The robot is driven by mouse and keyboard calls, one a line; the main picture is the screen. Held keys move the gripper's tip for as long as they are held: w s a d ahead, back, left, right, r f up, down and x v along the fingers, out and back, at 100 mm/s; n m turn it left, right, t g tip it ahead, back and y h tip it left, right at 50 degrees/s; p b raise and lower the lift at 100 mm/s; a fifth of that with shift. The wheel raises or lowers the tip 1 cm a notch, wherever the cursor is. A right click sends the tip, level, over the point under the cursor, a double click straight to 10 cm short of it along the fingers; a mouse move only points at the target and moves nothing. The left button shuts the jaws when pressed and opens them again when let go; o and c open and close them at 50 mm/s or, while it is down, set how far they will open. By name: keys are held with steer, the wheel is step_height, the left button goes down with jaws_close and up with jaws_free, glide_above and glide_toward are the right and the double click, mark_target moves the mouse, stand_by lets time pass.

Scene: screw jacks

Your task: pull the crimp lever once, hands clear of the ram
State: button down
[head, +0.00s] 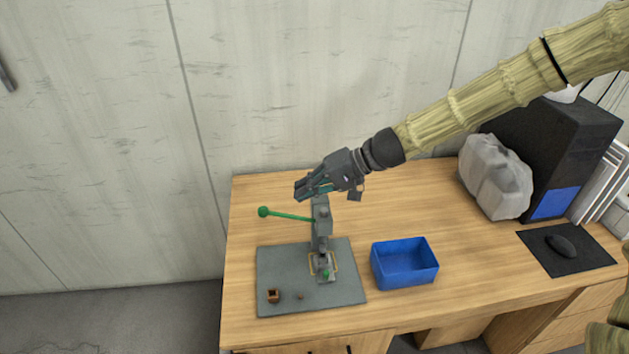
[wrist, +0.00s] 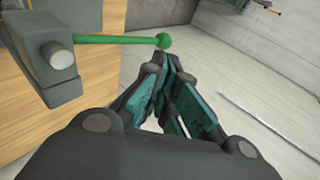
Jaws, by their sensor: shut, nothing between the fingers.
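The crimp lever (head: 288,216) is a green rod with a round green knob (head: 263,211), sticking out to the left from the top of the grey press (head: 322,222). My gripper (head: 300,188) is shut and empty, above and behind the lever, near the press top. In the wrist view the lever (wrist: 110,39) runs right from the press head (wrist: 45,50), and its knob lies just beyond my fingertips (wrist: 172,60). I cannot tell whether they touch. The ram (head: 322,258) is at the press's lower front, with a small green piece (head: 326,274) at its base; my gripper is well above it.
The press stands on a grey mat (head: 285,260) with a small brown box (head: 273,296) and a tiny brown piece (head: 301,295). A blue bin (head: 404,264) stands right of it. A grey rock-like lump (head: 496,178), a black computer (head: 560,140) and a mouse (head: 560,245) are farther right.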

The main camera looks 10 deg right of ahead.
mark_target(289, 216)
steer(key=p+x, duration=0.2)
steer(key=x, duration=0.6)
steer(key=shift+f, duration=0.1)
stand_by(0.3)
steer(key=shift+w+a+f+p, duration=0.1)
steer(key=shift+w+a+p, duration=0.05)
steer(key=shift+p, duration=0.25)
